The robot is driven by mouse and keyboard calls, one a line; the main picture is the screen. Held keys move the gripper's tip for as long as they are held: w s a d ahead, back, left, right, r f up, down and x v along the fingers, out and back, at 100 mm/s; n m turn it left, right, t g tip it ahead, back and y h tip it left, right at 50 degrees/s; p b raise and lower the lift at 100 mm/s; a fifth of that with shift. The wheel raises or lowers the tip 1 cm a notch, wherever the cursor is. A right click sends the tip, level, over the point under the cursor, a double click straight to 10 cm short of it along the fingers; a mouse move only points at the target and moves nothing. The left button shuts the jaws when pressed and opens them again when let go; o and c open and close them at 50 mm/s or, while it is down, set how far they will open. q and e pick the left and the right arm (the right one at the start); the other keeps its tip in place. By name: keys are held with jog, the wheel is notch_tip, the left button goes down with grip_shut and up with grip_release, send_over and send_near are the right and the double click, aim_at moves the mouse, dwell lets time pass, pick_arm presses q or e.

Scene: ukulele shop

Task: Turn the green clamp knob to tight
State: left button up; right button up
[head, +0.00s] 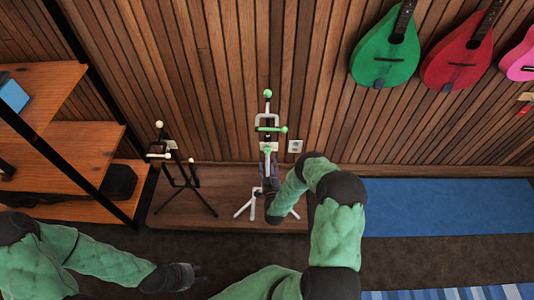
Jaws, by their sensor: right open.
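A white stand (251,205) with green parts stands on a low wooden platform against the slatted wall. It has a green ball (267,93) at its top, a green crossbar with a round green knob (284,129) at its right end, and another green tip lower down. I cannot tell for sure which one is the clamp knob, or its setting. My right gripper (268,168) is open at the stand's upright, below the crossbar, partly hiding the post. My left gripper (197,274) is low over the dark floor, away from the stand; its fingers are too small to judge.
A second, black stand (184,180) with cream tips stands to the left on the platform (225,218). Wooden shelves (85,135) fill the left side. Green and red ukuleles (385,52) hang at upper right. A blue mat (450,207) lies clear on the right.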

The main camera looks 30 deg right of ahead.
aim_at(268, 152)
jog(key=b+x, duration=0.2)
jog(key=x, duration=0.6)
jog(key=shift+w+d+b, duration=0.1)
jog(key=shift+w+b, duration=0.2)
jog(key=shift+b, duration=0.1)
jog(key=shift+f, duration=0.1)
jog(key=c, duration=1.1)
